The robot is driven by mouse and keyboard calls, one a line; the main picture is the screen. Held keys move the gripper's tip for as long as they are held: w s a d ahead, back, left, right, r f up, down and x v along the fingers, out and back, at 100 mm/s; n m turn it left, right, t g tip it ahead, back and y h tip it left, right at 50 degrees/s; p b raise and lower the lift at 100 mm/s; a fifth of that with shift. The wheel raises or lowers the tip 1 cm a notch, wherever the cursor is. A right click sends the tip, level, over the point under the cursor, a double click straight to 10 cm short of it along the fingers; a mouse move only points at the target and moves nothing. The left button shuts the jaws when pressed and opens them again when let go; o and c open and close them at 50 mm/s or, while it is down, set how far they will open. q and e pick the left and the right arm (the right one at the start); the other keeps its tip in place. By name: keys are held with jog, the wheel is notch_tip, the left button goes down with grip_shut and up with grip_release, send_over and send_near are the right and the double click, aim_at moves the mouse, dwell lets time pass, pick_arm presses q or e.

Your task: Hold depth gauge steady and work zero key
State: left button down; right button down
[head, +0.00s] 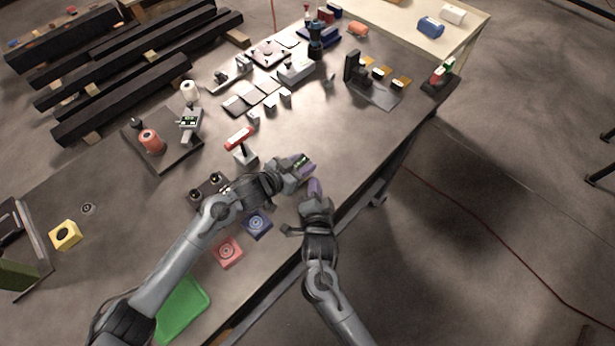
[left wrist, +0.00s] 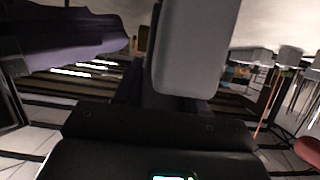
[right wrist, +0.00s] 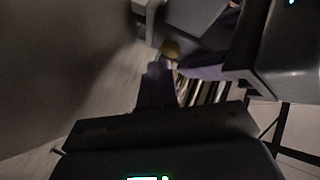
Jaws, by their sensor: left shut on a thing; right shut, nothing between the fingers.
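The depth gauge (head: 301,160) seems to be the small device with a greenish display in my left gripper (head: 306,167), held near the table's right edge. In the left wrist view a grey block (left wrist: 190,50), likely its body, fills the upper middle. In the right wrist view the purple fingers (right wrist: 157,85) point towards grey parts above. I cannot make out the zero key, nor whether the right fingertips touch the gauge.
A red-topped stand (head: 240,140) is left of the grippers. A blue block (head: 257,224) and a red block (head: 227,252) lie near the left forearm. The table (head: 325,130) is clear above the grippers.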

jog(key=shift+w+a, duration=0.25)
jog(key=shift+w, duration=0.05)
dwell(0.5)
dwell(0.4)
jog(key=shift+s+d, duration=0.55)
jog(key=shift+s, duration=0.05)
jog(key=shift+s+d, duration=1.7)
jog(key=shift+s, duration=0.15)
pick_arm(q)
jog(key=c, duration=0.6)
grip_release()
jog(key=shift+o, duration=0.2)
